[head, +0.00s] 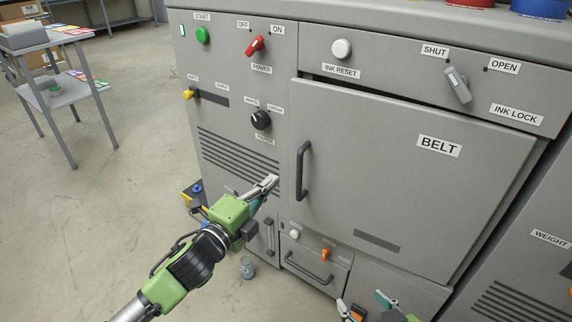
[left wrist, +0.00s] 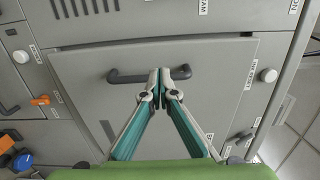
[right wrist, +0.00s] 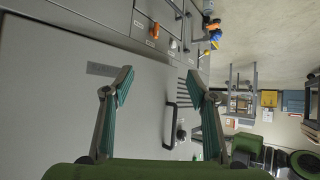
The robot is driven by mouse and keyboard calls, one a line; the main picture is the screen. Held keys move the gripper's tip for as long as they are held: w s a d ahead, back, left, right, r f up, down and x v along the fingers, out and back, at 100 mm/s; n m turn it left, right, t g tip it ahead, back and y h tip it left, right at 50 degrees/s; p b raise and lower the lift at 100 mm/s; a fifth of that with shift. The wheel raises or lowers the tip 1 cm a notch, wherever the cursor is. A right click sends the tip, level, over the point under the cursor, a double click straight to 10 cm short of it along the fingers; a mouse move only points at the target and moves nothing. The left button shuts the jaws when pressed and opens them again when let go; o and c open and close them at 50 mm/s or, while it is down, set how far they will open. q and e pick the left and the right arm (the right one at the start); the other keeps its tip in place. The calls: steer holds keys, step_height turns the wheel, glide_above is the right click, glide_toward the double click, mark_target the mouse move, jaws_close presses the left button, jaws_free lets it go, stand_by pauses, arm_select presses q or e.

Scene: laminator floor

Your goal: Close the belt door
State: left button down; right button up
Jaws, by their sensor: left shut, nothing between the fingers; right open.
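The belt door (head: 400,190) is a large grey panel marked BELT, with a dark upright handle (head: 303,171) near its left edge. My left gripper (head: 272,183) is shut and empty, left of the handle. In the left wrist view its fingertips (left wrist: 160,74) overlap the handle (left wrist: 125,76); contact is unclear. My right gripper (head: 366,304) is open at the bottom of the head view, low before the machine. In the right wrist view its open fingers (right wrist: 160,82) face the door (right wrist: 60,105), with the handle (right wrist: 168,125) beyond.
A drawer (head: 315,268) with an orange knob is below the door. The ink lock switch (head: 458,85) and ink reset button (head: 341,49) are above. A black knob (head: 260,119) is left of the door. A small can (head: 247,267) stands on the floor. Floor at left is free before a table (head: 75,95).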

arm_select(q)
steer(key=b, duration=0.1)
glide_toward(295, 157)
steer(key=x, duration=0.2)
steer(key=b+x, duration=0.1)
steer(key=x, duration=0.3)
steer(key=shift+w+d, duration=0.2)
steer(key=shift+w, duration=0.05)
steer(key=shift+w+d, duration=0.15)
steer(key=shift+w, duration=0.05)
arm_select(e)
steer(key=w+a+r+t+y, duration=0.1)
steer(key=w+r+t, duration=0.1)
steer(key=r, duration=0.4)
steer(key=w+a+r+t+y, duration=0.1)
steer(key=w+a+r+t, duration=0.1)
steer(key=r, duration=0.4)
steer(key=shift+w+a+t, duration=0.15)
steer(key=shift+w+t, duration=0.7)
steer(key=shift+t, duration=0.55)
